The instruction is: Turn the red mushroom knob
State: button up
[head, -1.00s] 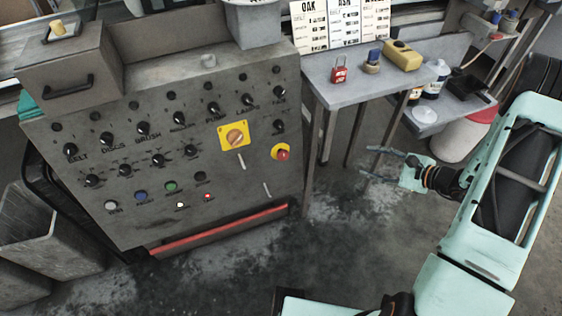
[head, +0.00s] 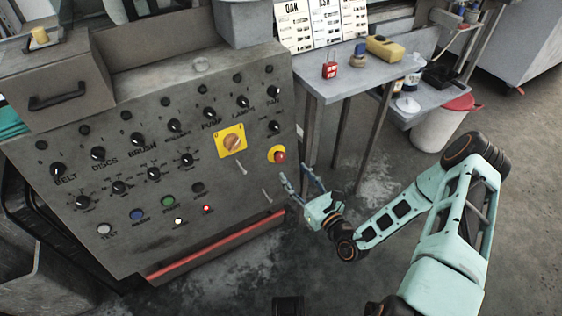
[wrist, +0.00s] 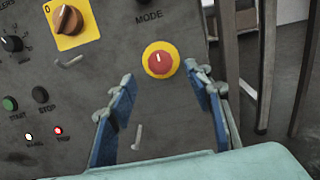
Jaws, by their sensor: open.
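The red mushroom knob (head: 280,157) sits on a round yellow plate at the right edge of the grey control panel (head: 222,185). In the wrist view the red mushroom knob (wrist: 159,61) shows a small white mark on its face, and it lies beyond and between the fingers. My gripper (head: 301,178) is open and empty, below and to the right of the knob in the head view, apart from it. The blue-padded fingers of my gripper (wrist: 161,110) point toward the panel in the wrist view.
A yellow plate with an orange-brown rotary switch (head: 231,142) is left of the knob. A grey table (head: 345,85) with a red padlock (head: 329,70) stands to the right. Open floor lies in front of the panel.

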aim_at(282, 158)
jog(key=b+x, duration=0.1)
jog(key=x, duration=0.7)
jog(key=c, duration=1.1)
